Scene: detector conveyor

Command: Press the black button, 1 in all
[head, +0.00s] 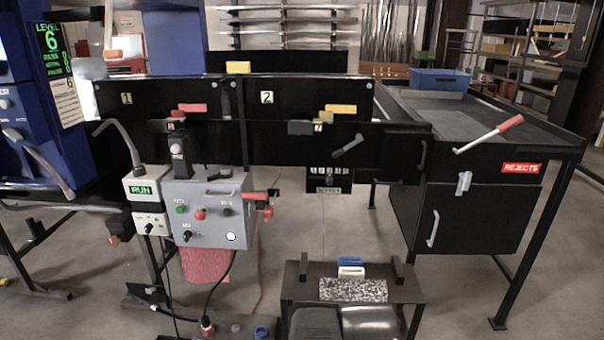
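A grey control box (241,187) hangs at the front of the conveyor, left of the picture's middle. On its face a small dark round control, which looks like the black button (227,211), sits at the upper right. A red button (200,213) and a green button (181,209) are left of it in the same row. Below are a black selector knob (187,235) at the left and a white round button or lamp (231,237) at the right. The labels are too small to read. My gripper is not in view.
A white box with a green RUN display (141,190) adjoins the grey box at the left. A red-handled part (256,195) sticks out at its right. A low black stand (298,290) is in front, right of the box. A rejects table (570,143) stands at the right.

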